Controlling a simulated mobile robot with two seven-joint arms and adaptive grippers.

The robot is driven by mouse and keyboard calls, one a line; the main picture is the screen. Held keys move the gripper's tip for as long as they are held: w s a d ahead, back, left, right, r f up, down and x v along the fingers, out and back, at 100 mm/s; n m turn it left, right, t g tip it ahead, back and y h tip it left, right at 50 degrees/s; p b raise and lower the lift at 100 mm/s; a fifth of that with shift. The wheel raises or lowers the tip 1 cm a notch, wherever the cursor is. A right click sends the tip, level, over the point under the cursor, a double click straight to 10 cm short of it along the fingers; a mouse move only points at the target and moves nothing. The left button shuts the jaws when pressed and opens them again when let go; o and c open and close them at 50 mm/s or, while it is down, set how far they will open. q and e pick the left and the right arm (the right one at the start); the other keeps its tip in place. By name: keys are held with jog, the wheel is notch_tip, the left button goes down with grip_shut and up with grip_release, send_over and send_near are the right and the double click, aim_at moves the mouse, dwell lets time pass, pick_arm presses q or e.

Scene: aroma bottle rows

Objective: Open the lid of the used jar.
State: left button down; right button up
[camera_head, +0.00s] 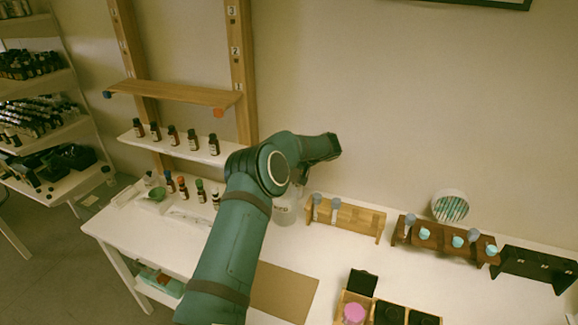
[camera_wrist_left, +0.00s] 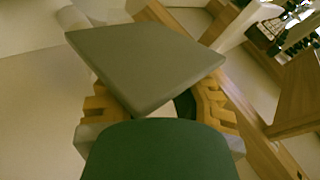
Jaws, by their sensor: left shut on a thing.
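The used jar (camera_head: 284,212), clear glass with a label, stands on the white table just behind my left arm. My arm hides its left side and top. In the left wrist view, the two yellow fingers of my left gripper (camera_wrist_left: 160,108) are on either side of a flat grey four-sided piece (camera_wrist_left: 145,62), which looks like the lid. The gripper is shut on it. Whether this piece still touches the jar cannot be told. In the head view my left wrist is above the jar and hides the fingers. My right gripper is in neither view.
A light wooden rack (camera_head: 345,219) stands right of the jar, with a dark brown rack (camera_head: 447,242) and a black rack (camera_head: 535,268) further right. Small bottles (camera_head: 200,190) stand to the left. A wooden shelf unit (camera_head: 245,75) rises behind. A brown mat (camera_head: 285,291) lies in front.

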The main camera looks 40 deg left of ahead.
pick_arm(q)
jog(key=shift+w+m+g, duration=0.3)
jog(key=shift+w+g, duration=0.2)
jog(key=shift+g, duration=0.1)
jog(key=shift+w+a+f+m+g+h, duration=0.1)
jog(key=shift+w+a+m+g+h, duration=0.05)
jog(key=shift+w+m+g+h, duration=0.2)
dwell(0.4)
jog(key=c, duration=0.7)
grip_release()
jog(key=v, duration=1.2)
